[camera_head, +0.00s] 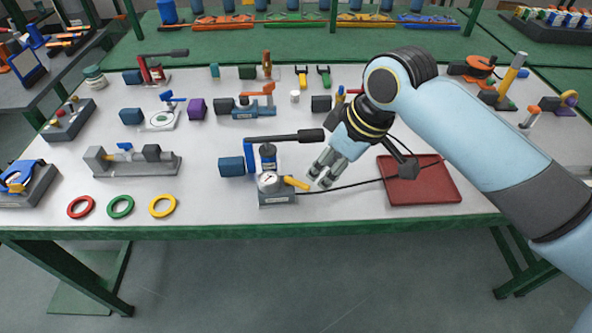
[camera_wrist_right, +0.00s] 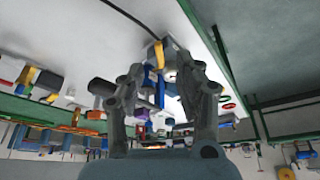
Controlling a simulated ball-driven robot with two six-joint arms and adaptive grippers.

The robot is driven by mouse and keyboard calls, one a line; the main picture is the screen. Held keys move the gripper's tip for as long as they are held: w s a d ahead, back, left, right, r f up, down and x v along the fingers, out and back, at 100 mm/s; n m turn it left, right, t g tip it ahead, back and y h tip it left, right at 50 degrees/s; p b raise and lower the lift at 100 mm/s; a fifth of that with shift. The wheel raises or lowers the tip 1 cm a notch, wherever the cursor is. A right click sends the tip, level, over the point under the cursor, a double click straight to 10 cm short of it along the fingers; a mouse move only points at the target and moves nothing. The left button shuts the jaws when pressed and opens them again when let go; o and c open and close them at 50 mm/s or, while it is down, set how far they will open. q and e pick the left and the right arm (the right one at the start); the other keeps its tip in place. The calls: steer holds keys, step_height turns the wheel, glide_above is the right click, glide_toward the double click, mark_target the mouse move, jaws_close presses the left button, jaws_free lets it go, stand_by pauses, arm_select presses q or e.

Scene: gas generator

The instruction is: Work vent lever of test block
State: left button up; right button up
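The grey test block (camera_head: 276,198) stands near the front middle of the table, with a round white gauge (camera_head: 268,180) on it. Its yellow vent lever (camera_head: 296,183) sticks out to the right; the yellow part also shows in the right wrist view (camera_wrist_right: 159,53). My right gripper (camera_head: 319,177) is just right of the lever's tip, with fingers apart and nothing held. In the wrist view the right gripper (camera_wrist_right: 160,68) has the block and lever between and beyond its fingers. I cannot tell whether a finger touches the lever. My left gripper is not in view.
A blue hand pump with a black-gripped handle (camera_head: 311,136) stands behind the block. Red, green and yellow rings (camera_head: 162,206) lie at front left. Other fixtures fill the back.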

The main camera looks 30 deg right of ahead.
mark_target(298, 182)
steer(key=shift+n, duration=0.4)
steer(key=w+f, duration=0.1)
steer(key=f, duration=0.1)
steer(key=w+a+f, duration=0.1)
steer(key=w+f, duration=0.1)
steer(key=f, duration=0.1)
steer(key=w+a+f, duration=0.1)
steer(key=w+f, duration=0.1)
steer(key=shift+w+f, duration=0.15)
steer(key=shift+w, duration=0.05)
steer(key=shift+c, duration=0.2)
jaws_close()
